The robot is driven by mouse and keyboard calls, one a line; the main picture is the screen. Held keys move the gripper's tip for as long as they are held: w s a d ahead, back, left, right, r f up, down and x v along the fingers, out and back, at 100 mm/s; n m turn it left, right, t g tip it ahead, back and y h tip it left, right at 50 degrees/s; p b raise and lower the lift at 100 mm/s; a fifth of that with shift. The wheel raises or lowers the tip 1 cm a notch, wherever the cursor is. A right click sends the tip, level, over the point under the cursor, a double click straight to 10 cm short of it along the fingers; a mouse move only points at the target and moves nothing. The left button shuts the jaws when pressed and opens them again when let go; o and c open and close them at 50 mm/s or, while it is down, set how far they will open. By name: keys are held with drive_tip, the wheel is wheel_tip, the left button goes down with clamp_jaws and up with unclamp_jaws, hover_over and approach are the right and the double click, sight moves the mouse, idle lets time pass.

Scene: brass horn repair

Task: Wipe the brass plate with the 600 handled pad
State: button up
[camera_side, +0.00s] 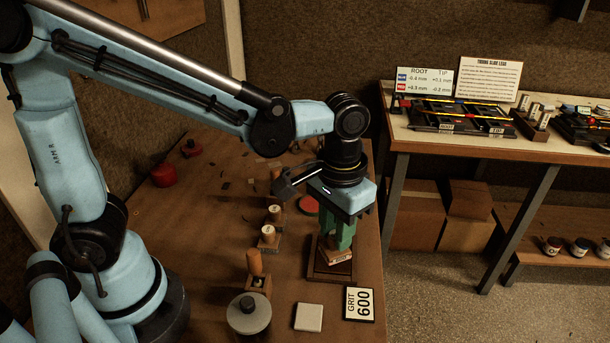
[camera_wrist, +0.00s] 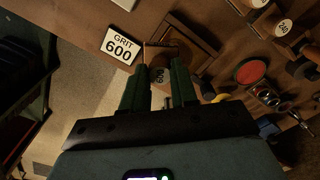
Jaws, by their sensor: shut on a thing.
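My gripper (camera_side: 338,244) points down with its green fingers shut on the 600 handled pad. In the side view the pad's pale-edged block (camera_side: 337,257) shows under the fingers, over a square brown wooden frame (camera_side: 319,275). The frame also shows in the wrist view (camera_wrist: 211,46), with a dark brownish plate surface (camera_wrist: 186,46) inside it. My fingers and the pad hide part of that plate. I cannot tell whether the pad touches it.
A GRIT 600 card (camera_side: 359,303) lies in front of the frame, near a pale square (camera_side: 308,317) and a grey lidded disc (camera_side: 248,313). Other handled pads (camera_side: 268,236) stand left of the frame. A red disc (camera_side: 308,205) lies behind. The bench's right edge is close.

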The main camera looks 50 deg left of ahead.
drive_tip(key=shift+f, duration=1.95)
drive_tip(key=shift+w+f, duration=0.1)
drive_tip(key=shift+f, duration=0.55)
drive_tip(key=shift+c, duration=0.3)
drive_tip(key=shift+w+a+r, duration=0.1)
drive_tip(key=shift+w+a, duration=0.75)
drive_tip(key=shift+a, duration=0.1)
clamp_jaws()
drive_tip(key=shift+w+a, duration=1.6)
drive_tip(key=shift+s+d, duration=2.6)
drive_tip(key=shift+d, duration=0.05)
drive_tip(key=shift+w+a, duration=2.55)
drive_tip(key=shift+a, duration=0.05)
drive_tip(key=shift+s+d, duration=2.45)
drive_tip(key=shift+r, duration=4.05)
drive_tip(key=shift+f, duration=0.3)
